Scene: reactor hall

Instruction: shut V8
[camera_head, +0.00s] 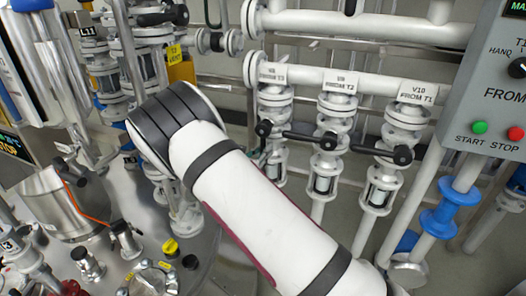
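The valve V8 (275,120) is in the head view, under a white label reading V8 FROM T3 (272,76). It is the leftmost of three white upright valves hanging from a horizontal white pipe. A black knob (264,128) shows at its left front, and a dark lever shows to its right; I cannot tell exactly which lever belongs to which valve or whether V8 is open. My white arm crosses the middle of the view, left of and below V8, and covers its lower left surroundings. My gripper is not visible.
Valves V9 (330,130) and V10 (405,135) stand close to the right of V8. A grey control box (490,90) with green and red buttons is at far right. A steel vessel top (130,235) with fittings fills the lower left.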

